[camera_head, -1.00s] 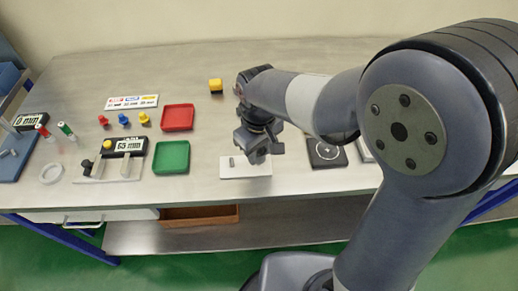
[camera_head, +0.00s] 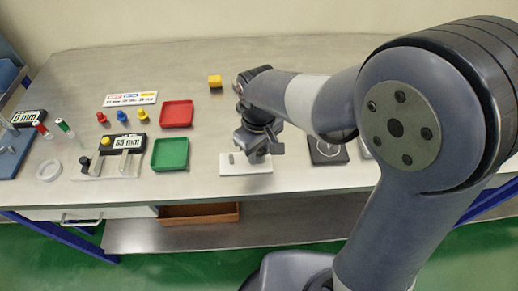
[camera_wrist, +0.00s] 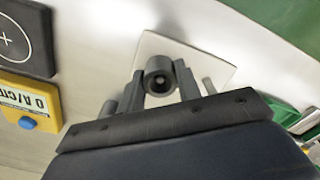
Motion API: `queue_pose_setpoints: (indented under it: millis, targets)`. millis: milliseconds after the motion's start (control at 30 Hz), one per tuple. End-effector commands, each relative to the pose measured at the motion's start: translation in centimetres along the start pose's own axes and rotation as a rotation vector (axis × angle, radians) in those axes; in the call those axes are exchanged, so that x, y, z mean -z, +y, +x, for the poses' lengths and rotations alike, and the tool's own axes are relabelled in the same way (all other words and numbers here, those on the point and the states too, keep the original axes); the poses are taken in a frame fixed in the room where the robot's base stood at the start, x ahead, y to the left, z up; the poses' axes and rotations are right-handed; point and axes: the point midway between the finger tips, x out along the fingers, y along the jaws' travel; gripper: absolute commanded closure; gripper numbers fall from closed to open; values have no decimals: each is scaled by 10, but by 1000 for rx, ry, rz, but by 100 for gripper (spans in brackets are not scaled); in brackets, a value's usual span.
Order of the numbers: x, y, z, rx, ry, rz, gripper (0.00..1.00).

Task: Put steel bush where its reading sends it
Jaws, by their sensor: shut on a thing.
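The steel bush (camera_wrist: 157,82) is a grey cylinder with a dark hole, seen end-on in the wrist view. My gripper (camera_wrist: 161,90) is shut on it, with one finger on each side. In the head view my gripper (camera_head: 258,152) is over the white plate (camera_head: 246,168); the bush is too small to make out there. A small grey pin (camera_head: 232,158) is at the plate's left part. A measuring device (camera_head: 128,142) with a "mm" display stands at the left; its digits are blurred. A red tray (camera_head: 177,114) and a green tray (camera_head: 170,154) lie right of it.
A card with coloured labels (camera_head: 130,98) lies behind red, blue and yellow knobs. A white ring (camera_head: 49,170) and two upright markers are at the far left. A black pad (camera_head: 326,150) lies right of the plate. The table's back middle is mostly clear.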

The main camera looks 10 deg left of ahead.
Motion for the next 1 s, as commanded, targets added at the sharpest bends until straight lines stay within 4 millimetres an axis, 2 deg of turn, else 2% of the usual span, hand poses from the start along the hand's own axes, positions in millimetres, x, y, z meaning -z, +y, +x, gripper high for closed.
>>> queue_pose_setpoints:
  millis: [967, 1000]
  targets:
    - [0, 0, 12, 0, 1, 0, 98]
    - [0, 0, 12, 0, 1, 0, 67]
